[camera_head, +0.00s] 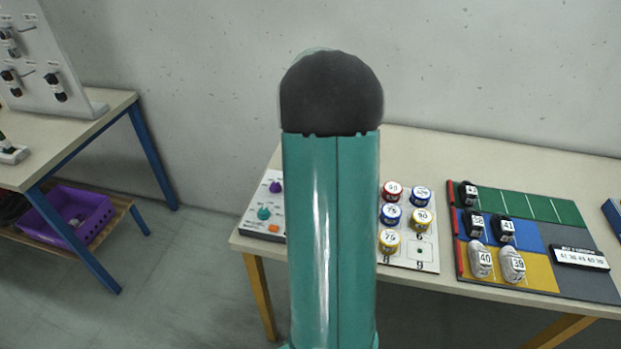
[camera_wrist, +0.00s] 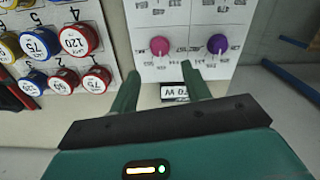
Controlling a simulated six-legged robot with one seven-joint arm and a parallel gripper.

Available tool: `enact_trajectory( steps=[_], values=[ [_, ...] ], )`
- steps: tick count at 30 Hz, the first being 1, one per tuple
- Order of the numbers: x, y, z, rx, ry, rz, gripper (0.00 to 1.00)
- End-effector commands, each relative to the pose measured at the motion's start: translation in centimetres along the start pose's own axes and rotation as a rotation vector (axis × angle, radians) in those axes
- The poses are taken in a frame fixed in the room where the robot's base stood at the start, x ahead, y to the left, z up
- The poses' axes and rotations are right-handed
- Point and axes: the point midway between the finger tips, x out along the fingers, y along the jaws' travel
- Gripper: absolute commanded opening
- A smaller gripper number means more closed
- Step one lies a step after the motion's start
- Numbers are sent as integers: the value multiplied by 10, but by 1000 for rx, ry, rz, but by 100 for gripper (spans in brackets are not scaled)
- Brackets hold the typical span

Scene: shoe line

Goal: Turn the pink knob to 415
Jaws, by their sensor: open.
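The pink knob (camera_wrist: 159,46) is on a white control panel (camera_wrist: 185,70) in the wrist view. The printed marks around it are too small to read, so I cannot tell its setting. My gripper (camera_wrist: 160,72) is open and empty, its two green fingers pointing toward the panel. The fingertips appear just below the pink knob in the picture, one to each side of its line, with no clear contact. In the head view my arm hides the pink knob and my gripper; part of the panel (camera_head: 252,205) shows left of the arm.
A purple knob (camera_wrist: 217,43) is right of the pink one. A teal knob (camera_head: 264,213) and an orange button (camera_head: 273,228) are on the panel. Several numbered round caps (camera_wrist: 80,39) stand left in the wrist view. A shoe board (camera_head: 585,279) lies at the right.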

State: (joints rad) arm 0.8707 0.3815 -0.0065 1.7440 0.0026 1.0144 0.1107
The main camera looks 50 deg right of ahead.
Motion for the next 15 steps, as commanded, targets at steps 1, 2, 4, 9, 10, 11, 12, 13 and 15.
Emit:
enact_trajectory(
  steps=[1, 2, 4, 9, 10, 11, 12, 13, 15],
  values=[
    [-12, 0, -1, 0, 5, 0, 48],
    [-19, 0, -1, 0, 4, 0, 48],
    [-31, 0, 0, 1, 3, -1, 48],
    [-52, 0, 0, 1, 2, -1, 48],
    [-54, 0, 0, 1, 2, -1, 48],
    [-55, 0, 0, 1, 1, -1, 48],
    [-56, 0, 0, 1, 0, -1, 48],
    [-57, 0, 0, 1, 0, -1, 48],
    [-57, 0, 0, 1, 0, -1, 48]
  ],
)
